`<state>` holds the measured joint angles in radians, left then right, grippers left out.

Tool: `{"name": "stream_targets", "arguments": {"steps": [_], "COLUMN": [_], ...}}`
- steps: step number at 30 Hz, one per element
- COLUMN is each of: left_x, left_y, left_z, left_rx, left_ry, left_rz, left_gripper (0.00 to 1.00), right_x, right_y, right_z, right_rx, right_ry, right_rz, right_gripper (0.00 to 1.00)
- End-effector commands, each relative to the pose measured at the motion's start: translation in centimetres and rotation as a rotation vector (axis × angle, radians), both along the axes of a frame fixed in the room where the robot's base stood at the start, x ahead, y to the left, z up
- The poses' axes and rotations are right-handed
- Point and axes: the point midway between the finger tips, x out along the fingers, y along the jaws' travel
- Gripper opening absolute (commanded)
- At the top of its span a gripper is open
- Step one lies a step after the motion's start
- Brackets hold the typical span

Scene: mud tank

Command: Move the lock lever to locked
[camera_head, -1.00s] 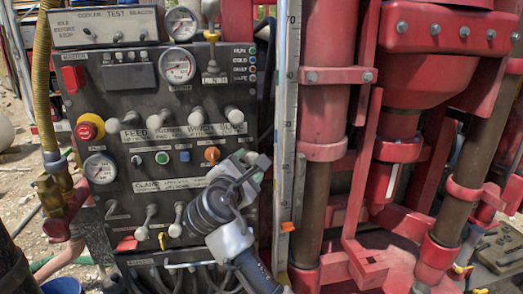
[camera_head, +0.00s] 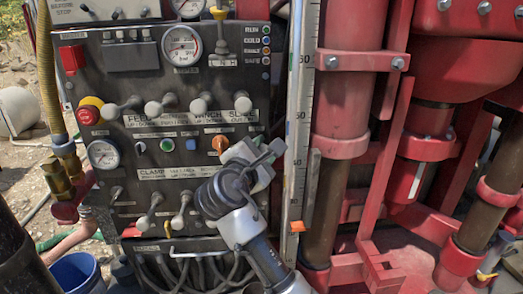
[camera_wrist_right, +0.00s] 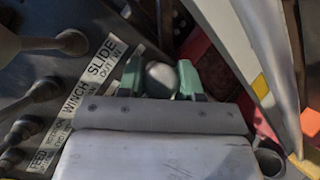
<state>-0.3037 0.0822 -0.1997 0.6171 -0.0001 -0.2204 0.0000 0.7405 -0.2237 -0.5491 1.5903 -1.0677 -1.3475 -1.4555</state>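The control panel (camera_head: 100,150) fills the left of the head view with several levers. None carries a readable lock label, so I cannot tell which is the lock lever. The slide lever (camera_head: 243,103) is a pale knob at the right end of the upper row. My right gripper (camera_head: 268,150) is below and right of this knob, in front of the panel's right edge. In the right wrist view its two green fingers are apart, with a grey round knob (camera_wrist_right: 160,78) showing in the gap; contact cannot be told. My left gripper is not in view.
A yellow-handled lever (camera_head: 220,30) stands at the panel top. A vertical scale (camera_head: 300,110) and red drill frame (camera_head: 343,120) stand close right of my gripper. Hoses hang below the panel.

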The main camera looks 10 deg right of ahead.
Motion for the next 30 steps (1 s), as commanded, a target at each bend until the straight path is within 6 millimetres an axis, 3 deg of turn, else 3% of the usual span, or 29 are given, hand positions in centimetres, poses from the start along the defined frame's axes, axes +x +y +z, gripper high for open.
{"name": "stream_targets", "arguments": {"steps": [1,6,16,23,30], "left_x": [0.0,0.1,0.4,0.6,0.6], "left_y": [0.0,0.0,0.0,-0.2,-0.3], "left_z": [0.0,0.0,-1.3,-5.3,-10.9], "left_rx": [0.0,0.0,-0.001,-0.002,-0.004], "left_ry": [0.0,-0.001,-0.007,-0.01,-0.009], "left_rz": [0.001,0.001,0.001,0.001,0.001], "left_gripper": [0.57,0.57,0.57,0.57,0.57], "right_x": [0.0,0.0,-0.1,-0.5,-0.8], "right_y": [0.0,0.0,-0.1,-0.1,-0.1], "right_z": [0.0,0.1,-0.7,-2.6,-4.7], "right_rx": [-0.001,-0.001,0.0,-0.003,-0.004], "right_ry": [-0.001,-0.001,-0.039,-0.164,-0.342], "right_rz": [0.001,0.001,0.001,0.0,0.0], "right_gripper": [0.25,0.0,0.0,0.0,0.0]}}
